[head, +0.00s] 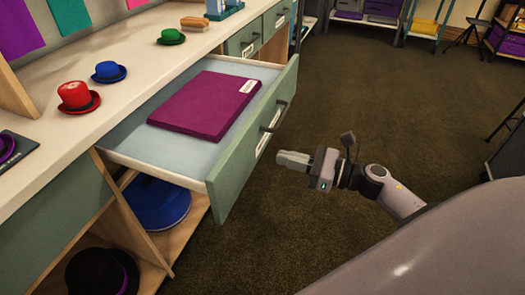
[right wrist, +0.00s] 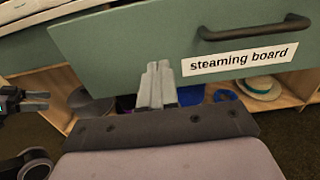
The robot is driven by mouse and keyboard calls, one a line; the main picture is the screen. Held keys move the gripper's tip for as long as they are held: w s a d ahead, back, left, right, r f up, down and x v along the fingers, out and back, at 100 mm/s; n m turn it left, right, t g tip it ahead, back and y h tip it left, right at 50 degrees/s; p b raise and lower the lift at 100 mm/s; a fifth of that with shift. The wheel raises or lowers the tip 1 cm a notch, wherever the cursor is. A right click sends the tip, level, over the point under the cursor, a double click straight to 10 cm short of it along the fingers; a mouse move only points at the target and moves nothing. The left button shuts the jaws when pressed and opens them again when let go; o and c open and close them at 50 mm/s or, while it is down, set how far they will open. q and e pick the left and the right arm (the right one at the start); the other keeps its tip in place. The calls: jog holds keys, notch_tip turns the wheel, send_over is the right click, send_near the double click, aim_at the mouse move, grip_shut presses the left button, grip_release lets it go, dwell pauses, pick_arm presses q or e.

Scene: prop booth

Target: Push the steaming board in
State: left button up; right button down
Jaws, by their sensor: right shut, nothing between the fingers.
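The green drawer (head: 240,160) labelled "steaming board" is pulled out from the counter. A flat purple board (head: 205,105) with a white tag lies inside it. The drawer front (right wrist: 130,40) with its dark handle (right wrist: 250,28) also fills the upper right wrist view. My right gripper (head: 282,159) is shut and empty, a little in front of the drawer front. In the right wrist view its fingertips (right wrist: 158,68) overlap the front's lower edge, left of the label; touching cannot be told. My left gripper (right wrist: 38,101) shows only partly at the left edge of that view; its jaws are unclear.
The counter top (head: 140,50) holds a red hat (head: 77,97), a blue hat (head: 108,72) and a green hat (head: 171,37). Under the drawer, an open shelf holds a large blue hat (head: 155,203) and a black hat (head: 100,272). The carpet (head: 380,110) right of the drawer is clear.

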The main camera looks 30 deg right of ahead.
aim_at(250, 149)
jog(key=x, duration=0.5)
jog(key=shift+w, duration=0.1)
pick_arm(q)
jog(key=shift+s+f, duration=0.3)
jog(key=shift+s, duration=0.05)
pick_arm(e)
jog(key=shift+x, duration=0.75)
jog(key=shift+a, duration=0.1)
